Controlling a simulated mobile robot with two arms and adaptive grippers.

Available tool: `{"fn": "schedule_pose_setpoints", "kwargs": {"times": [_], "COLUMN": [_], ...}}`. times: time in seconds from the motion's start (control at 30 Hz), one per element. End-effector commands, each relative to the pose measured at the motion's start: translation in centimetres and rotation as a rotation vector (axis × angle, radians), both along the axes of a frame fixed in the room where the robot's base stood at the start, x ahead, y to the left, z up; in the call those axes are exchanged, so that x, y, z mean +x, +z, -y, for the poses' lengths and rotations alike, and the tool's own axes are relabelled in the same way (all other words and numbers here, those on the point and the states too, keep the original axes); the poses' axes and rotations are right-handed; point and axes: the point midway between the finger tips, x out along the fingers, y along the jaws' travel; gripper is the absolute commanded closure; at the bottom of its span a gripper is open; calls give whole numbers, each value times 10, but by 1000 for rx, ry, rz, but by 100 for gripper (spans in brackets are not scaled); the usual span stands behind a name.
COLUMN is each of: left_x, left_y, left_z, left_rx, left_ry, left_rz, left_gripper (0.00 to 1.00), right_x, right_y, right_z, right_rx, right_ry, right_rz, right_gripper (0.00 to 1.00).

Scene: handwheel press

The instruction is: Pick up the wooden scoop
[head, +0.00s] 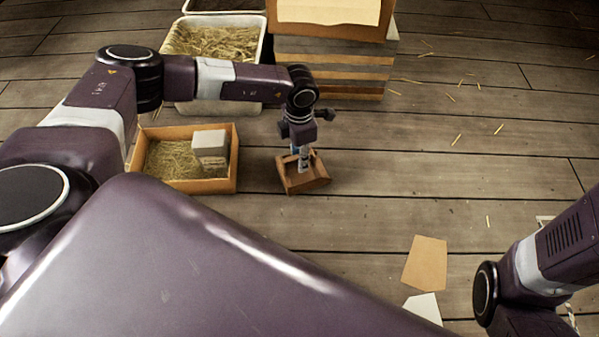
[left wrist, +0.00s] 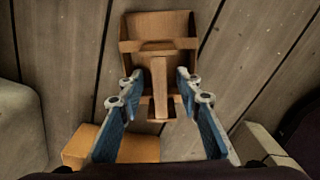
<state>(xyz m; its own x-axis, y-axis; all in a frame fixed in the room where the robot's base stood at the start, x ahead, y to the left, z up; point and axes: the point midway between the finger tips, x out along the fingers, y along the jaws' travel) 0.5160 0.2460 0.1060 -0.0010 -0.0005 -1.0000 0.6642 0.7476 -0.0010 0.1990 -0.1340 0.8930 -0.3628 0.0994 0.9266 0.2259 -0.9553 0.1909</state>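The wooden scoop (head: 315,181) rests on the plank floor near the middle of the head view. My left gripper (head: 302,160) is above it, pointing down. In the left wrist view the scoop (left wrist: 158,28) lies ahead with its open tray at the top and its handle running towards me. The two fingers of my left gripper (left wrist: 159,85) stand on either side of the handle, with visible gaps on both sides. The gripper is open and holds nothing. My right arm shows at the lower right of the head view; its gripper cannot be made out.
A wooden box (head: 185,187) with straw and a pale block (head: 210,146) stands left of the scoop. A straw-filled white bin (head: 214,107) and a stacked wooden crate (head: 333,77) stand behind. Tan (head: 426,262) and white sheets lie at lower right. Floor right of the scoop is clear.

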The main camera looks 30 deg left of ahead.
Motion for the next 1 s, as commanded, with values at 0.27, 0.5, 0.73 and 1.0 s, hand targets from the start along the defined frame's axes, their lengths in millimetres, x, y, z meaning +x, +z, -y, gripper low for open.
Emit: {"fn": "schedule_pose_setpoints", "kwargs": {"times": [0.27,0.5,0.73,1.0], "left_x": [0,0,1,1], "left_y": [-2,-2,-2,0], "left_z": [0,0,0,0], "left_rx": [-1,0,-1,-1], "left_ry": [0,0,0,0], "left_rz": [1,0,1,1], "left_gripper": [68,91,100,100], "right_x": [0,0,0,0], "right_y": [-1,-2,-2,0], "right_z": [0,0,0,0], "right_rx": [0,0,0,0], "right_ry": [0,0,0,0], "right_rz": [0,1,1,0], "right_gripper": [18,18,18,18]}}
